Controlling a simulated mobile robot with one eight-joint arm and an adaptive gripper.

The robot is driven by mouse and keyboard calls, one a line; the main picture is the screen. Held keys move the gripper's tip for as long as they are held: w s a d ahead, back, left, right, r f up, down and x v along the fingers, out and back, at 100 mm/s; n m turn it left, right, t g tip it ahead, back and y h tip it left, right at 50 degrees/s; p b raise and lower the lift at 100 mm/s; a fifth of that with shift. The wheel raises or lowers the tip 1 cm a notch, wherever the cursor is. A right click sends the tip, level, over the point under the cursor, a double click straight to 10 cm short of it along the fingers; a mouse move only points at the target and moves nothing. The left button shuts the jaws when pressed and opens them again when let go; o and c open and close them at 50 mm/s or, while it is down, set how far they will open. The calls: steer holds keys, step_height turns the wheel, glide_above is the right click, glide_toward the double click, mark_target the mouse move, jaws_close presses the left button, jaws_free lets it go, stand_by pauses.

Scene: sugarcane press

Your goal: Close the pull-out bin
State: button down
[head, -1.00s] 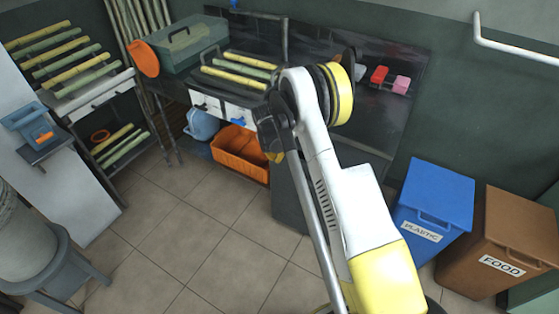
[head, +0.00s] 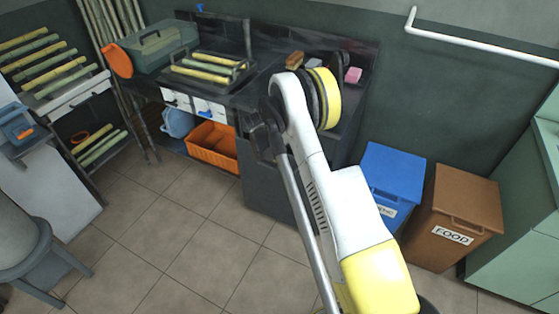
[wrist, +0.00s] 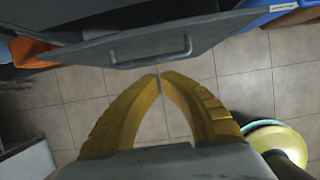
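In the wrist view, a dark grey front panel with a bar handle, which looks like the pull-out bin (wrist: 130,42), spans the top of the picture. In the head view, a dark grey front, apparently the same bin, stands under the right part of the counter (head: 262,195), partly hidden by my arm. I cannot tell how far it is pulled out. My gripper (wrist: 158,76) has yellow fingers that meet at their tips, with nothing seen between them. The tips are just below the handle in the picture; I cannot tell whether they touch it.
A blue bin (head: 390,178) and a brown food bin (head: 455,210) stand to the right of the counter. An orange crate (head: 212,148) sits under the counter to the left. Green cabinets (head: 525,215) line the right side. The tiled floor (head: 165,235) in front is clear.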

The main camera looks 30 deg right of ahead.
mark_target(281, 158)
steer(key=b+x, duration=0.3)
steer(key=x, duration=0.5)
steer(key=shift+w+d+r+b, duration=0.15)
steer(key=shift+w+d+b, duration=0.4)
steer(key=shift+w+d, duration=0.3)
steer(key=shift+w+d+r, duration=0.2)
steer(key=shift+w+d, duration=0.15)
steer(key=shift+d, duration=0.35)
